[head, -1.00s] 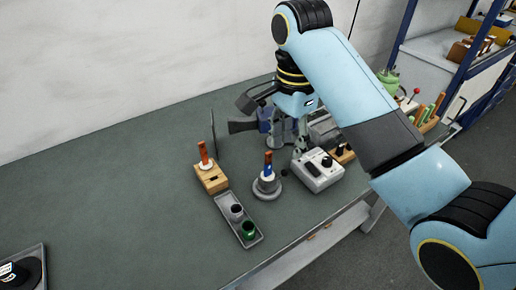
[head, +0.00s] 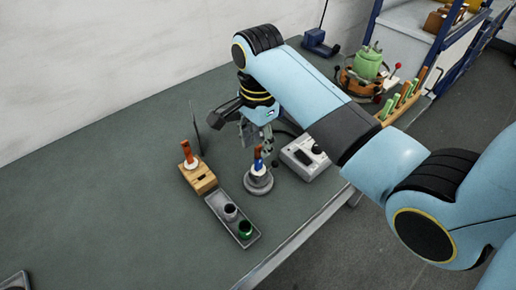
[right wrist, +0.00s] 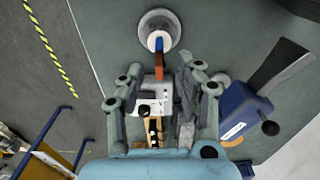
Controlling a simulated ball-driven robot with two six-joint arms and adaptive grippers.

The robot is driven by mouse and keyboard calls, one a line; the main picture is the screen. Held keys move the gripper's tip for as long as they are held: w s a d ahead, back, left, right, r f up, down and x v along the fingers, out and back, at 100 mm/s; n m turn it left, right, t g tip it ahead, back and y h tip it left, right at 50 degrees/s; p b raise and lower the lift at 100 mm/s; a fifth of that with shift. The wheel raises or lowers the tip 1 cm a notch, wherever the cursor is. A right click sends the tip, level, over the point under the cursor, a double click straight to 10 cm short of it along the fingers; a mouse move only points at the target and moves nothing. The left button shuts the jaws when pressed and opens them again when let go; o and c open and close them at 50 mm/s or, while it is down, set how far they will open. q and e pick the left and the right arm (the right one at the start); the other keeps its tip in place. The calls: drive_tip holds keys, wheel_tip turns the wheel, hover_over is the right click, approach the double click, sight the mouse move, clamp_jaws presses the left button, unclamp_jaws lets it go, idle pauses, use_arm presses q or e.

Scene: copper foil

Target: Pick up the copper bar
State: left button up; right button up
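A copper-topped bar with a blue band and white collar (head: 258,160) stands upright on a round grey stand (head: 258,182). In the right wrist view its copper end (right wrist: 160,70) points toward me, between the finger lines. Another orange-copper bar (head: 187,150) with a white collar stands in a wooden block (head: 199,180) to the left. I cannot tell which one the task names. My right gripper (head: 262,147) is just behind the bar on the stand; in the right wrist view (right wrist: 162,75) its fingers are spread and empty. My left gripper is not in view.
A grey tray (head: 214,202) holds a dark pot (head: 229,212) and a green pot (head: 244,229). A pale control box (head: 304,158) stands right of the stand. A wooden rack (head: 388,116) with coloured sticks is farther right.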

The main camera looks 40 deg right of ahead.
drive_tip(key=shift+f, duration=1.05)
clamp_jaws()
